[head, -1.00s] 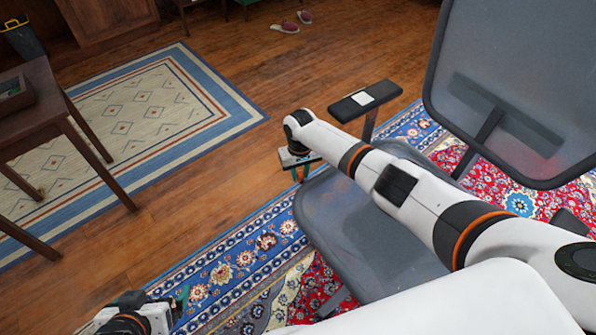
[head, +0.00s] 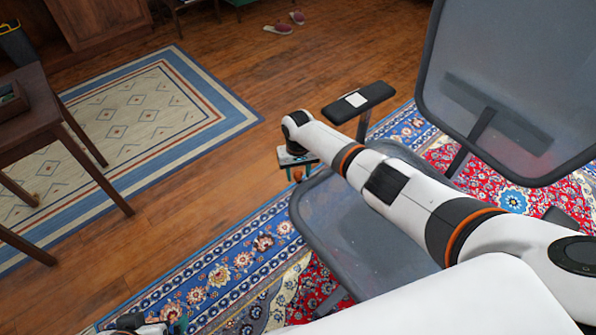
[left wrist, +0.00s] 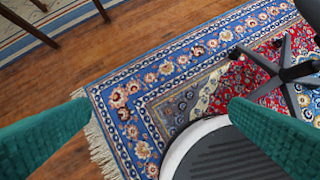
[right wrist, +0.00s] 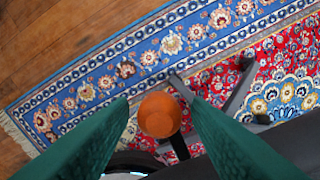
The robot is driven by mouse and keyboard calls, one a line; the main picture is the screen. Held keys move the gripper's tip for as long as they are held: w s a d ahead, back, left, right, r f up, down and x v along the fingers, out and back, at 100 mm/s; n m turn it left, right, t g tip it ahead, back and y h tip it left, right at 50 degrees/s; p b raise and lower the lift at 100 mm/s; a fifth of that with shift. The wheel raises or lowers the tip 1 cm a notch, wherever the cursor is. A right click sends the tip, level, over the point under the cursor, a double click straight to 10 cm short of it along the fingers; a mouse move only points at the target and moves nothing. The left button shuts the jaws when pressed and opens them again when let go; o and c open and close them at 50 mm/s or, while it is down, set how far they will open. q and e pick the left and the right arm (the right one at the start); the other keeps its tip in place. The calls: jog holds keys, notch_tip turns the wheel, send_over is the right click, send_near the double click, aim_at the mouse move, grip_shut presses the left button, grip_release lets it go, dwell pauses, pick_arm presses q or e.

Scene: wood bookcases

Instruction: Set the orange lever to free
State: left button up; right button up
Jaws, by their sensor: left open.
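The orange lever shows its round knob (right wrist: 160,114) in the right wrist view, between the two green fingers of my right gripper (right wrist: 160,98). Gaps show on both sides of the knob, so the fingers do not appear to touch it. In the head view the orange knob (head: 298,174) shows small below my right gripper (head: 300,166), by the left edge of the grey chair seat (head: 335,245). My left gripper (left wrist: 157,105) is open and empty above the rug; in the head view only a bit shows at the bottom edge.
The chair has a mesh backrest (head: 510,60) and a dark armrest (head: 380,93) with a white patch. It stands on a patterned rug (head: 215,277). A wooden table (head: 40,110) stands at left. The floor (head: 205,190) between table and chair is clear.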

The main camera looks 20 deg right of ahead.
jog(key=shift+r+p, duration=0.3)
jog(key=shift+r, duration=0.2)
notch_tip(320, 180, up, 3)
jog(key=shift+r+p, duration=0.15)
jog(key=shift+p, duration=0.75)
notch_tip(320, 180, up, 2)
jog(key=shift+r+p, duration=0.1)
jog(key=shift+p, duration=0.4)
pick_arm(q)
notch_tip(320, 180, down, 7)
jog(key=s+g+p, duration=0.1)
jog(key=g, duration=0.1)
jog(key=shift+a+f+p, duration=0.15)
jog(key=shift+a+p, duration=0.05)
jog(key=shift+p, duration=0.15)
pick_arm(e)
notch_tip(320, 180, up, 6)
jog(key=shift+f, duration=0.25)
pick_arm(q)
jog(key=shift+s, duration=0.1)
